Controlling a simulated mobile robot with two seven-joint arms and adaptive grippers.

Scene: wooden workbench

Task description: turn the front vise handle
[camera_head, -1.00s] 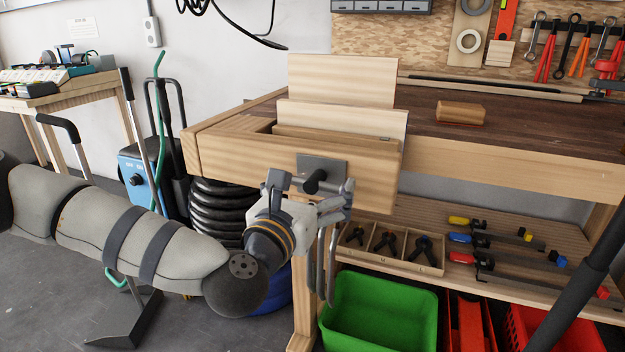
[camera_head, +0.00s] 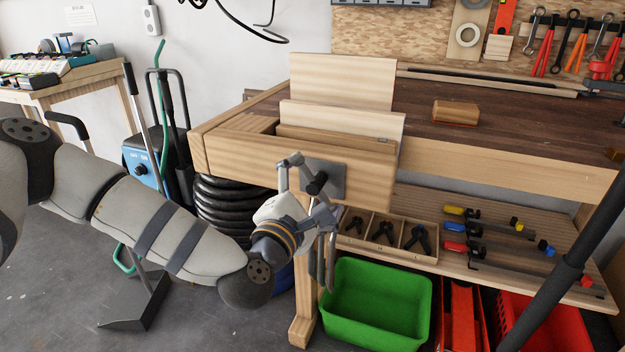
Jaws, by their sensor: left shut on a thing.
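The front vise (camera_head: 345,180) is a wooden jaw block at the left front of the bench, with a dark metal plate (camera_head: 333,183) and a short dark screw hub (camera_head: 317,184). My left gripper (camera_head: 304,180) is at the hub, below and in front of the plate, with its fingers around the handle area. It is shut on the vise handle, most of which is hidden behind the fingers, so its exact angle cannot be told. Two pale boards (camera_head: 343,85) stand upright at the vise. My right gripper is not in view.
A wooden block (camera_head: 455,113) lies on the bench top. Below are a shelf with a divided tray (camera_head: 388,236) and several clamps (camera_head: 500,242), a green bin (camera_head: 377,305) and red bins (camera_head: 545,322). Black coils (camera_head: 230,205) stand left of the bench leg.

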